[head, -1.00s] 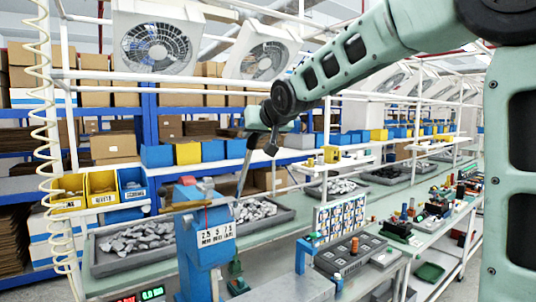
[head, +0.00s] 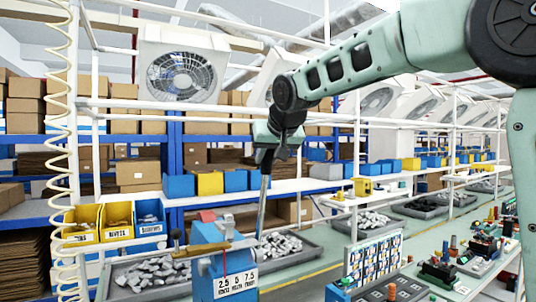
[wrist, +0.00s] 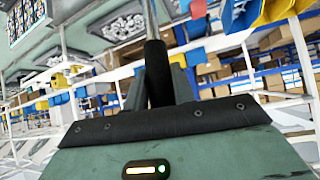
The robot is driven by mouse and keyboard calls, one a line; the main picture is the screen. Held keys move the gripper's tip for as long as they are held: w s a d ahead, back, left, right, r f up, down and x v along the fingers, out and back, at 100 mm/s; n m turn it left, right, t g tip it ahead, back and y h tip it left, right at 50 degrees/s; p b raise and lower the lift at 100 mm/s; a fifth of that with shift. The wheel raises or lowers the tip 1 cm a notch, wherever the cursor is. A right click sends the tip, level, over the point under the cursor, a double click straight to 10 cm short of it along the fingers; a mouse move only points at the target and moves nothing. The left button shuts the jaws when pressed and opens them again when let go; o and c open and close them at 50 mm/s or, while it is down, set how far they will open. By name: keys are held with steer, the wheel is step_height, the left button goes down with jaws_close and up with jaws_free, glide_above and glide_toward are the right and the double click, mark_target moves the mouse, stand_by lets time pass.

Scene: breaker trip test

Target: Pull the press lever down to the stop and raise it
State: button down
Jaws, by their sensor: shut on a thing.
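The blue press (head: 207,236) stands at the lower middle of the head view, with a white label (head: 237,283) reading 2.5, 5, 7.5 on its front. Its lever (head: 262,208) is a thin grey rod rising steeply, nearly upright, from beside the press head. My gripper (head: 267,158) is at the rod's upper end, above and slightly right of the press. In the wrist view the lever's black grip (wrist: 157,75) sits between my fingers, which are shut on it. The lever's pivot and the lower part of the press are hidden or out of frame.
Grey trays of metal parts (head: 150,275) lie on the bench behind the press. Yellow and blue bins (head: 117,221) stand at left beside a coiled hose (head: 62,150). A card rack (head: 374,262) and small fixtures (head: 437,265) are at right.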

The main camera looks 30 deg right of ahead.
steer(key=shift+f, duration=0.15)
steer(key=c, duration=1.2)
jaws_free()
steer(key=shift+o, duration=0.2)
steer(key=b+v, duration=0.5)
steer(key=v, duration=1.2)
steer(key=shift+r+b, duration=0.35)
